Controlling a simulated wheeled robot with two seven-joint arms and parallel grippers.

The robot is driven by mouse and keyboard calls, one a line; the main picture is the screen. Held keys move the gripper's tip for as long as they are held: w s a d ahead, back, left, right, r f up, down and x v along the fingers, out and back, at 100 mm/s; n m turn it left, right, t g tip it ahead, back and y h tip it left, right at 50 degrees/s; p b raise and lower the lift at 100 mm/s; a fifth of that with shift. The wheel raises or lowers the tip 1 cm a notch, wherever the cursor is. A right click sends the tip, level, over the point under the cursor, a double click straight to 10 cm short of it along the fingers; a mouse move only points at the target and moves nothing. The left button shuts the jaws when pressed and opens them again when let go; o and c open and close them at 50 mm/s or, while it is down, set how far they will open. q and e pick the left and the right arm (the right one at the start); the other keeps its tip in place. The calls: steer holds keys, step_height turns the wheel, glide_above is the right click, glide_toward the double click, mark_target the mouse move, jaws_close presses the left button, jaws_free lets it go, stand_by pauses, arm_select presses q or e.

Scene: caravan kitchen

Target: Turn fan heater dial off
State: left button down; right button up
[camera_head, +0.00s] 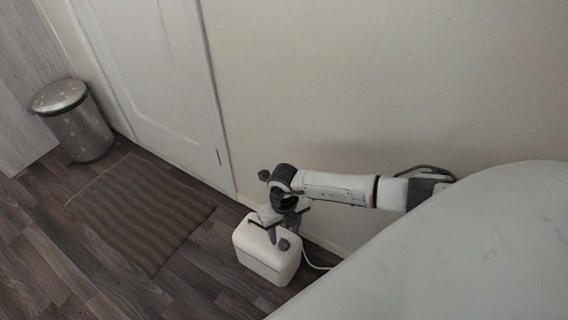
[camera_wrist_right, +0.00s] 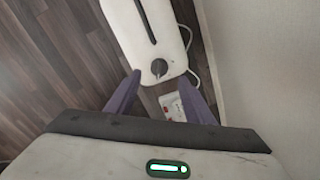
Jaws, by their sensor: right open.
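The white fan heater (camera_head: 262,262) stands on the floor by the wall, below my right arm. In the right wrist view the heater (camera_wrist_right: 120,15) shows a long dark slot and a round grey dial (camera_wrist_right: 159,67) near its lower end. The dial's exact setting is too small to read. My right gripper (camera_head: 272,229) is over the top of the heater. Its fingers are open and empty, and in the wrist view the dial appears between the fingertips (camera_wrist_right: 160,75). Whether they touch the heater cannot be told. My left gripper is out of view.
A white power socket (camera_wrist_right: 172,106) with a red switch and a white cable (camera_head: 316,266) lie beside the heater. A striped mat (camera_head: 140,212), a metal bin (camera_head: 76,120) and a white door (camera_head: 150,70) are to the left. A pale rounded surface (camera_head: 470,260) fills the lower right.

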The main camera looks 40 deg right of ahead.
mark_target(284, 242)
step_height(284, 242, down, 5)
steer(key=shift+a+r+b, duration=0.1)
steer(key=shift+b, duration=0.85)
steer(key=shift+f, duration=0.55)
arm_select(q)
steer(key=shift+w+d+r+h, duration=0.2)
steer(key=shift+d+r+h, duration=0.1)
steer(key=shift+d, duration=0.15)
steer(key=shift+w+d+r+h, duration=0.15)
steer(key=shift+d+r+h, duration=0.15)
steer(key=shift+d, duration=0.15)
arm_select(e)
steer(key=c, duration=1)
steer(key=shift+c, duration=0.3)
